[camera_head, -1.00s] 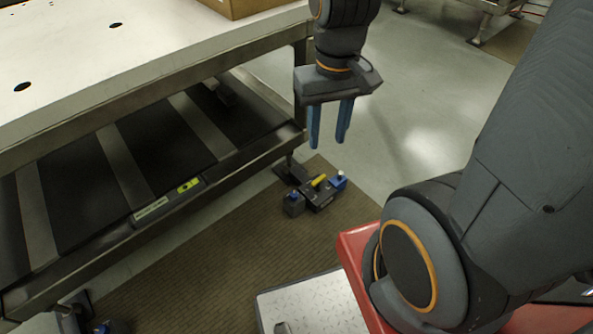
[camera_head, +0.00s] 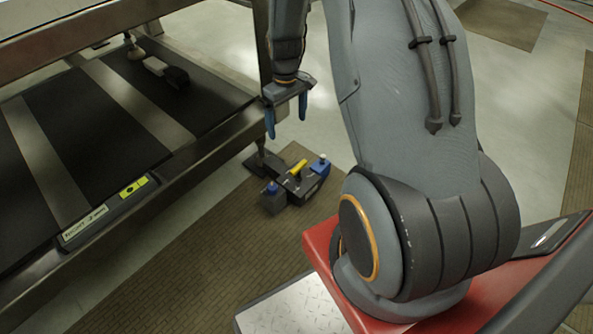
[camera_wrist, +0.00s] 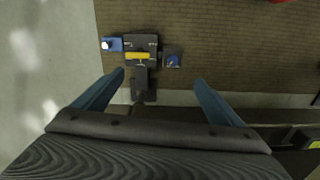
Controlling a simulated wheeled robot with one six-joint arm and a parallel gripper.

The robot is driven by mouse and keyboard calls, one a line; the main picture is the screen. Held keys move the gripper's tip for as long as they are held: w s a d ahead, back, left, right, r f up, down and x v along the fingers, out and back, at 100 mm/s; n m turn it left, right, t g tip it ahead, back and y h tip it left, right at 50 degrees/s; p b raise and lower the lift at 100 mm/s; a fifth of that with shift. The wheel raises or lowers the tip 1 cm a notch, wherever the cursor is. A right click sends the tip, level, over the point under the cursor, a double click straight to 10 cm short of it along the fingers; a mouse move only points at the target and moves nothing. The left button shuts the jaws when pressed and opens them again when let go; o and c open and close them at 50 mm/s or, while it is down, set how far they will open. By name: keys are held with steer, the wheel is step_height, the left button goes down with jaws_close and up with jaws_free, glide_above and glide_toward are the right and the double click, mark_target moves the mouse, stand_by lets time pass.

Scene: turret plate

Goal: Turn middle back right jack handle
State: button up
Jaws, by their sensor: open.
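The jack (camera_head: 296,184) is a dark block on the brown mat by the foot of the table leg. It has a yellow handle (camera_head: 298,167) on top, a blue part with a white knob (camera_head: 319,165) at one end and a blue-topped part (camera_head: 271,193) at the other. My gripper (camera_head: 286,122) hangs above and behind the jack, fingers pointing down, open and empty. In the wrist view the jack (camera_wrist: 141,42) and yellow handle (camera_wrist: 138,55) lie beyond the two blue fingers, apart from them.
The steel table frame (camera_head: 215,136) with a dark lower shelf (camera_head: 60,160) stands to the left, its leg close to my gripper. The brown mat (camera_head: 190,262) has clear room in front of the jack.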

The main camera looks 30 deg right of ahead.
steer(key=n+b, duration=0.1)
steer(key=b, duration=0.7)
glide_toward(299, 166)
steer(key=shift+w+a, duration=0.1)
step_height(299, 166, down, 8)
steer(key=shift+f+b, duration=0.1)
steer(key=shift+b, duration=1)
steer(key=c, duration=1.1)
